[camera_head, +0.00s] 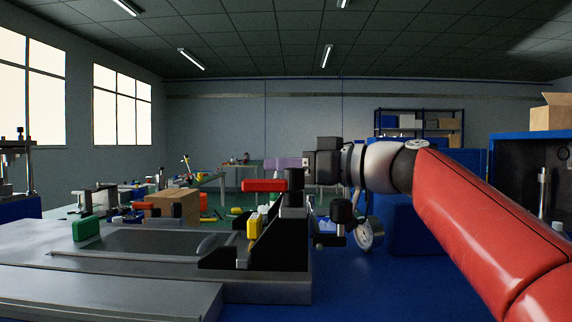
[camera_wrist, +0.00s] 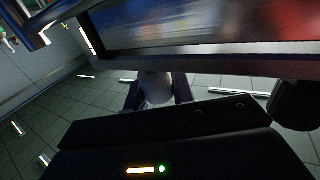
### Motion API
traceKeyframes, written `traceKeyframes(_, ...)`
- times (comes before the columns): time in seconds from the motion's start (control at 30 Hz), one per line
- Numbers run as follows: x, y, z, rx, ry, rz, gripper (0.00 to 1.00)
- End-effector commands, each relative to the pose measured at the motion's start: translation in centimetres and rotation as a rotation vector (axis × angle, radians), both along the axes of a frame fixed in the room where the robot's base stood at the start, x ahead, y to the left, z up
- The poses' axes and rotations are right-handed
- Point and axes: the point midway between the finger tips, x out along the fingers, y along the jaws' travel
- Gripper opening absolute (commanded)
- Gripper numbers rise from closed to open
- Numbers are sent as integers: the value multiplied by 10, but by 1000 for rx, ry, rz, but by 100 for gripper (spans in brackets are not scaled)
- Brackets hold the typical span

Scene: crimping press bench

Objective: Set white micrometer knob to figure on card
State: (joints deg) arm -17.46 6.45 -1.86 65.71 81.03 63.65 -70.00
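My gripper (camera_wrist: 157,88) shows in the wrist view as two dark fingers reaching up from a dark body. A whitish rounded thing (camera_wrist: 155,90), possibly the white micrometer knob, sits between them. It nearly fills the gap, but I cannot tell whether the fingers touch it. No scale or figure on it can be read. In the head view my arm comes in from the right, and its dark end is beside the top of a black press with a red handle (camera_head: 263,186). The fingers and the knob are not clear there. I cannot make out a card with a figure in either view.
A round dial gauge (camera_head: 370,234) and a black ball knob (camera_head: 341,210) are just below my wrist. The grey press bed (camera_head: 130,270) fills the lower left, with a yellow handle (camera_head: 254,225) and green block (camera_head: 86,229). A cardboard box (camera_head: 172,203) stands behind. Blue bench is bare at front centre.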

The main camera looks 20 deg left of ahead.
Motion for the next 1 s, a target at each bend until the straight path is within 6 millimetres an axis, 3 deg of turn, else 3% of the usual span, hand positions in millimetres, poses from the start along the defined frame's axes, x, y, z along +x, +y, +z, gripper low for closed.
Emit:
traceKeyframes(0.23, 1, 0, -1, 0, 2, 47, 2)
traceKeyframes(0.6, -5, 0, 2, 1, 1, 354, 2)
traceKeyframes(0.93, -6, 0, 1, 2, 0, 374, 2)
traceKeyframes(0.97, -6, 0, 1, 2, 0, 374, 26)
traceKeyframes(1.0, -6, 0, 1, 2, 0, 373, 31)
